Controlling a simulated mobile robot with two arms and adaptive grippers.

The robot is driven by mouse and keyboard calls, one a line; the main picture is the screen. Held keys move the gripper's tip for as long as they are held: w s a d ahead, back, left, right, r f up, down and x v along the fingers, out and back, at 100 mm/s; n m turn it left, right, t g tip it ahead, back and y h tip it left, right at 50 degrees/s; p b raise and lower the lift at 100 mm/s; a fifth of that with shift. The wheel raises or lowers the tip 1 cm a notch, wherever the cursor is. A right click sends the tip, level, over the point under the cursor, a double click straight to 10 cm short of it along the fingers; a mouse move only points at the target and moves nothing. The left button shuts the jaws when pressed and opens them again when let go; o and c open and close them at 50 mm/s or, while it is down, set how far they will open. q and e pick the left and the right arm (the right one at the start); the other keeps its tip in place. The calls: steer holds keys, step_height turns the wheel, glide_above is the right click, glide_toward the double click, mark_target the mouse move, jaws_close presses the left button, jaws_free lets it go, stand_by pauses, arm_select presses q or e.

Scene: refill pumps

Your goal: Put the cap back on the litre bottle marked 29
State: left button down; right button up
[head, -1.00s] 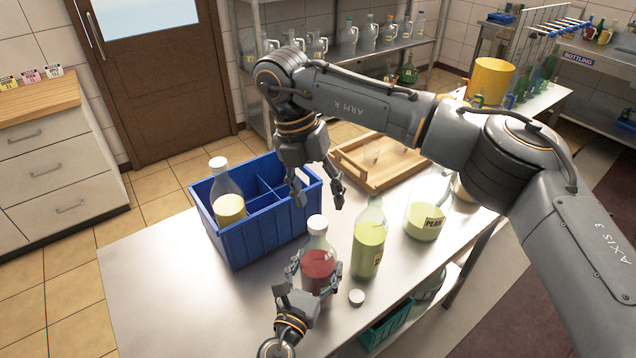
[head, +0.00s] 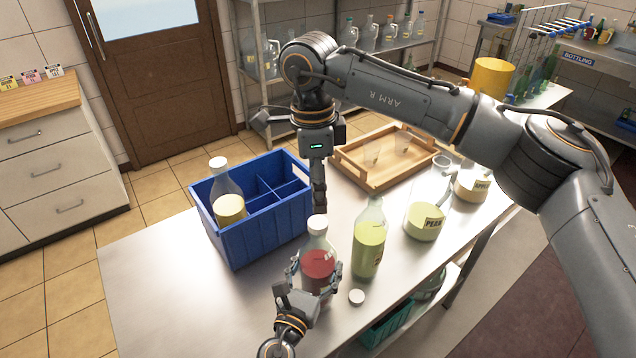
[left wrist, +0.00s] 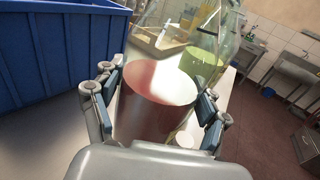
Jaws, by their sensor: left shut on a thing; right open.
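A clear bottle of red liquid (head: 318,264) with a white cap (head: 317,223) stands upright on the steel table. My left gripper (head: 315,272) is shut around its body; the left wrist view also shows the red bottle (left wrist: 158,90) between the fingers. A bottle of yellow-green liquid (head: 368,245) stands just right of it, its neck bare. A loose white cap (head: 357,297) lies on the table in front of these two bottles. My right gripper (head: 320,206) is open and empty, pointing down and seen edge-on behind the red bottle's top. No number 29 is readable on either bottle.
A blue divided crate (head: 262,236) at left holds a white-capped bottle of yellow liquid (head: 229,205). A wooden tray (head: 375,178) lies at the back. The table's front left (head: 170,300) is clear.

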mark_target(318, 222)
steer(key=n, duration=0.6)
steer(key=shift+r+y, duration=0.3)
steer(key=shift+r, duration=0.05)
steer(key=shift+f, duration=4.05)
